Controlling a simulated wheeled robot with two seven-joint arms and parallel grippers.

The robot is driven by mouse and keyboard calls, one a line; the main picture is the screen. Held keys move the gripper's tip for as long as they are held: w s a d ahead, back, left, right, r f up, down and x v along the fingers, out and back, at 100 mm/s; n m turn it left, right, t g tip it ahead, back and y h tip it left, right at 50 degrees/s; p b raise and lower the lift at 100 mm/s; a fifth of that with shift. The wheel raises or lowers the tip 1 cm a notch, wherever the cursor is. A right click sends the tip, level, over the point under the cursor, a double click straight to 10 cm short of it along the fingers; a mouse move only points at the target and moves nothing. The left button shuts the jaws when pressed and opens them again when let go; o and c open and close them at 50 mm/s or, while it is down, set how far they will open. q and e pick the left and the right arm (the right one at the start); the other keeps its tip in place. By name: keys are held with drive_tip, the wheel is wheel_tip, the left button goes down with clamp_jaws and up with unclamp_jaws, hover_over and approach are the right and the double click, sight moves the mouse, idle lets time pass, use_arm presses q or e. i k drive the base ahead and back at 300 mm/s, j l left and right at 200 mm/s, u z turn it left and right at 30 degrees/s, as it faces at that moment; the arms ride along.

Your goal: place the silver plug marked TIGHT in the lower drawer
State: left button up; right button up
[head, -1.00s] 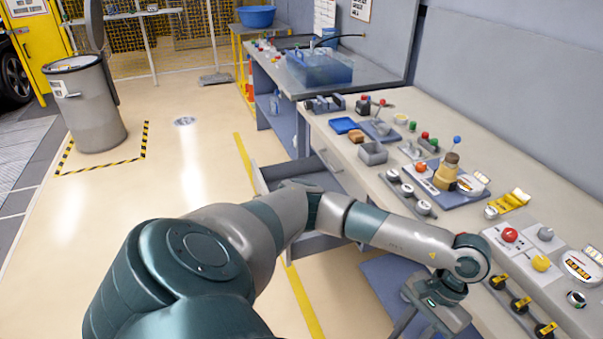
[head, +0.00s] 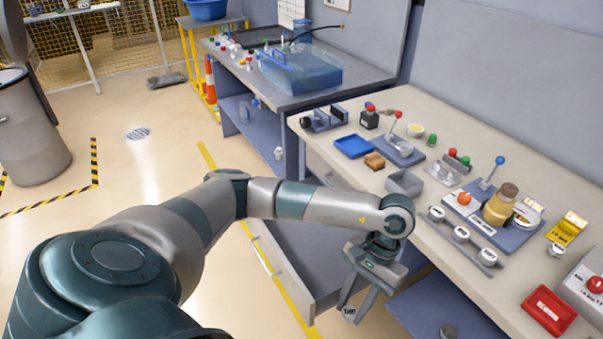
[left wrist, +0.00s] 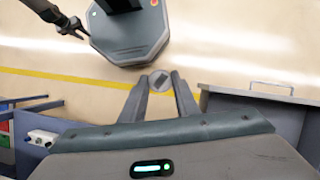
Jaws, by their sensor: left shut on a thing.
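The silver plug (head: 350,313), a small round piece with a dark label that seems to read TIGHT, is between my left fingertips. My left gripper (head: 357,306) is shut on it and points down, in front of the bench. The plug (left wrist: 161,80) also shows in the left wrist view, with the floor behind it. An open grey drawer (head: 318,278) juts from the bench, left of the gripper in the head view; my arm hides part of it. Its handle (left wrist: 265,88) shows at the right in the left wrist view. A dark gripper, apparently my right one (left wrist: 72,26), shows small at top left.
A blue lower shelf (head: 425,305) lies right of the gripper. The bench top holds a rack of round silver caps (head: 461,233), a grey open box (head: 405,183), a blue tray (head: 353,146) and a red tray (head: 549,310). The floor left of the drawer is clear.

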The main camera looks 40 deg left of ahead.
sight(312, 270)
drive_tip(key=j, duration=0.5)
drive_tip(key=i+j+u, duration=0.1)
drive_tip(key=j, duration=0.9)
drive_tip(key=i+u, duration=0.05)
